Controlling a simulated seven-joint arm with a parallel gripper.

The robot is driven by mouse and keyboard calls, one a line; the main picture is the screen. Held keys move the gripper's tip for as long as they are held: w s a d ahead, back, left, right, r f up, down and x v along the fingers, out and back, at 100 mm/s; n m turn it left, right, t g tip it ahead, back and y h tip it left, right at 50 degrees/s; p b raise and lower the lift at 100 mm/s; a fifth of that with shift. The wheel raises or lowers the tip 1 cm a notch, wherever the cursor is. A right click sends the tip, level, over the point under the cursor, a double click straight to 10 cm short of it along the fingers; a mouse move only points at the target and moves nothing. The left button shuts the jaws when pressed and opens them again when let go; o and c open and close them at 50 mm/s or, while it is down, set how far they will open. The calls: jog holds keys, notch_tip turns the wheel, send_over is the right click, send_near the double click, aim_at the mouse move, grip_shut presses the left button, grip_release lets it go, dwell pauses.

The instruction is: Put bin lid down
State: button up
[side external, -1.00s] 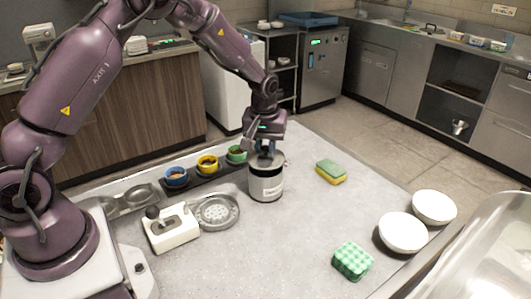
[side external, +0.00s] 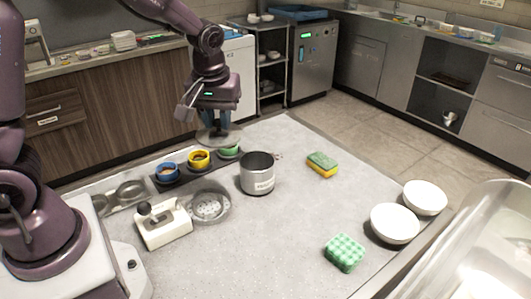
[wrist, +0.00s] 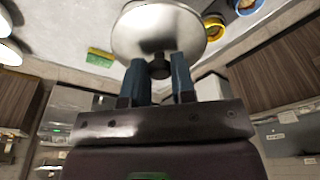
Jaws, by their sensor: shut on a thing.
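My gripper (side external: 212,119) is shut on the knob of the round metal bin lid (side external: 219,138), which hangs level below it. In the wrist view my blue fingers (wrist: 158,76) pinch the dark knob, and the shiny lid disc (wrist: 157,28) shows beyond. The bin (side external: 257,175), a grey metal pot with a white label, stands uncovered and upright on the counter. The lid is held up and apart from it, to its upper left in the side view, near the green sauce cup (side external: 229,152).
Blue (side external: 167,173) and yellow (side external: 200,161) cups stand in a dark tray. A round strainer dish (side external: 209,207) and white lever device (side external: 163,224) are left of the bin. A sponge (side external: 322,164), green checked block (side external: 344,253) and white bowls (side external: 395,223) lie right. Counter between is clear.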

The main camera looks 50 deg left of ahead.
jog(key=w+f, duration=0.6)
jog(key=w, duration=0.5)
jog(key=w+f, duration=0.5)
jog(key=w, duration=0.5)
jog(key=f, duration=1)
jog(key=shift+w+a+f, duration=0.1)
jog(key=shift+w+a, duration=0.1)
jog(key=shift+f, duration=0.1)
jog(key=o, duration=0.9)
jog(key=shift+f, duration=0.1)
